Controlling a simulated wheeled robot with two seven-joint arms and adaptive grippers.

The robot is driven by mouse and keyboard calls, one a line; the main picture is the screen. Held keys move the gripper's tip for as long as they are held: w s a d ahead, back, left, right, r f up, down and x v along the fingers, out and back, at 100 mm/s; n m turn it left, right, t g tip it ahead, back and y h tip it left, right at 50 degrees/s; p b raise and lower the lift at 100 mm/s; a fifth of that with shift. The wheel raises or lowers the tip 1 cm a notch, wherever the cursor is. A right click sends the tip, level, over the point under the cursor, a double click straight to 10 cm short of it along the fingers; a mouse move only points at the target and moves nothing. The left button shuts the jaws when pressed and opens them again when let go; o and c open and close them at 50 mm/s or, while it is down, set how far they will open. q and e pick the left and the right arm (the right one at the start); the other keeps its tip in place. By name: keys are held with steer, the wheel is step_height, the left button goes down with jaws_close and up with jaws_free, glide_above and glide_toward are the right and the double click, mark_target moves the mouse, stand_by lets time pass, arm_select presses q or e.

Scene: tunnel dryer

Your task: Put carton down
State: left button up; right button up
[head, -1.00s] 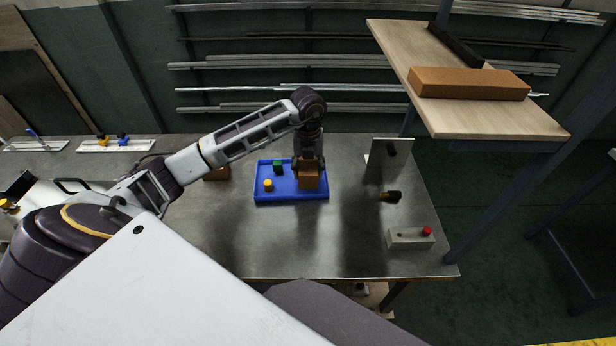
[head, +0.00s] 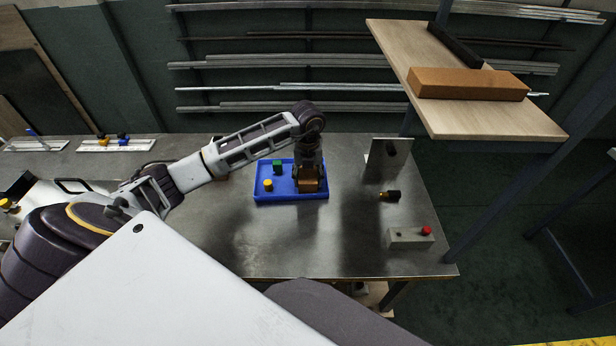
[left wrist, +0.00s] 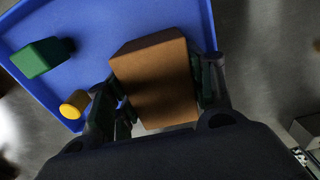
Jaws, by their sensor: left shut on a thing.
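My left gripper (head: 308,178) is shut on a brown carton (head: 309,185) at the right end of a blue tray (head: 290,197). In the left wrist view the carton (left wrist: 158,80) sits between the two fingers (left wrist: 160,100), over the tray (left wrist: 105,25). I cannot tell for sure whether its underside touches the tray floor. A green block (head: 277,166) and a yellow round piece (head: 268,185) stand in the left part of the tray, apart from the carton. My right gripper does not show.
The tray is on a metal table (head: 240,240). To its right are an upright plate (head: 389,160), a black-and-brass part (head: 390,195) and a grey box with a red button (head: 410,238). A wooden shelf (head: 480,115) with an orange-brown block (head: 468,84) overhangs at upper right.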

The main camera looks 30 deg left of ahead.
mark_target(308, 174)
arm_select(q)
steer(key=shift+f, duration=0.15)
steer(key=o, duration=1.2)
step_height(308, 174, up, 12)
steer(key=b, duration=0.1)
steer(key=shift+r, duration=0.2)
